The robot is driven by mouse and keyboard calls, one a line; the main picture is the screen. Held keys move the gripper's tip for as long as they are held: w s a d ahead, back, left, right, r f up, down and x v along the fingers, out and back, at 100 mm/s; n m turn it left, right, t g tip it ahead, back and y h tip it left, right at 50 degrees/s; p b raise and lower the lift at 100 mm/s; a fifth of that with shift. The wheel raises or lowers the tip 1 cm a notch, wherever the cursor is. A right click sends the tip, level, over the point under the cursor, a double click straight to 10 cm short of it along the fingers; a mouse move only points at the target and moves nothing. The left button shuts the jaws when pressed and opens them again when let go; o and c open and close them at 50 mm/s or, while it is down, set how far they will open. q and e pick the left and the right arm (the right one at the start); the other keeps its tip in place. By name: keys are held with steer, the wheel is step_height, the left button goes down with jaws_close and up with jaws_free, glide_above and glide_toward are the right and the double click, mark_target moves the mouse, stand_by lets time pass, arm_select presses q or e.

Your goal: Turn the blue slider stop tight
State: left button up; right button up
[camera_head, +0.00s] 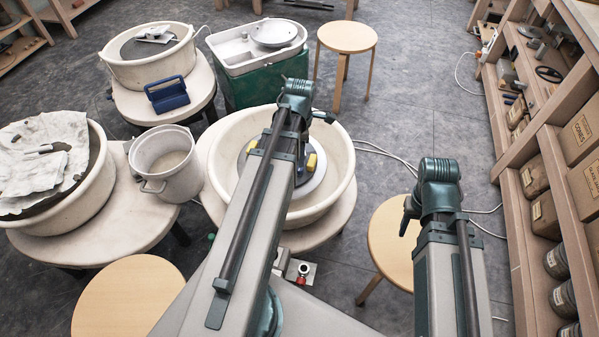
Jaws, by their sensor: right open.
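A grey round wheel head (316,183) sits in the cream splash pan (338,150) at the centre. A dark device with yellow parts (312,161) stands on it. My left arm crosses in front and hides most of it. I cannot make out a blue slider stop on it. My left gripper is hidden behind its own arm. My right gripper (408,214) shows only as a small dark part beside the right arm's bent joint, right of the pan and apart from it. It is open and nothing shows in it.
A grey bucket (165,165) and a cloth-covered basin (92,190) stand at left. A blue caddy (167,95) is by another pan (150,70). Round stools (347,37) stand behind and at right. Shelves (520,190) line the right side. Cables lie on the floor.

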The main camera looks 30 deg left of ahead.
mark_target(300, 170)
arm_select(q)
step_height(300, 170, down, 7)
steer(key=b, duration=0.5)
steer(key=shift+r+b, duration=0.1)
steer(key=shift+b, duration=0.25)
steer(key=shift+r, duration=0.1)
steer(key=shift+c, duration=0.2)
jaws_close()
